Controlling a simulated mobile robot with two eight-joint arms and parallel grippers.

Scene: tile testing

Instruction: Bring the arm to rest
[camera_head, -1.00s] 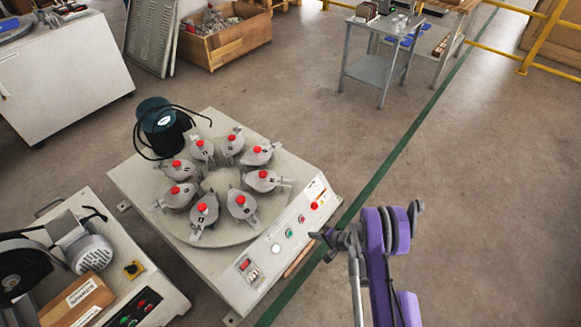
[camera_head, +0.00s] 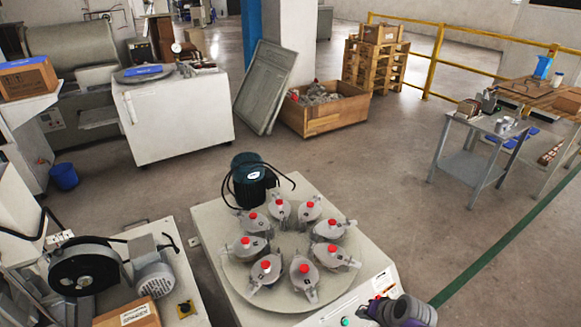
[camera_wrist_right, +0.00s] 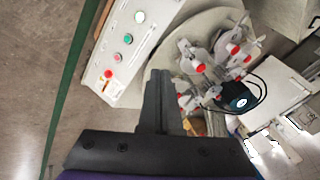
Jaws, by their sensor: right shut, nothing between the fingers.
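My right arm shows in purple and dark grey at the bottom edge of the head view. Its gripper (camera_head: 370,306) is small and partly cut off there, near the front right corner of the grey testing machine (camera_head: 215,240). In the right wrist view the dark fingers (camera_wrist_right: 160,100) are together with nothing between them. The machine's control panel (camera_wrist_right: 124,40) with coloured buttons shows just beyond them, beside the round turntable (camera_wrist_right: 190,30). I cannot tell how far the fingers are from the machine. My left gripper is not in view.
Several grey clamps with red knobs (camera_head: 301,268) ring the turntable, with a dark motor (camera_head: 250,178) behind. A grinder machine (camera_head: 190,275) stands at left. A small metal table (camera_head: 470,165) stands at right.

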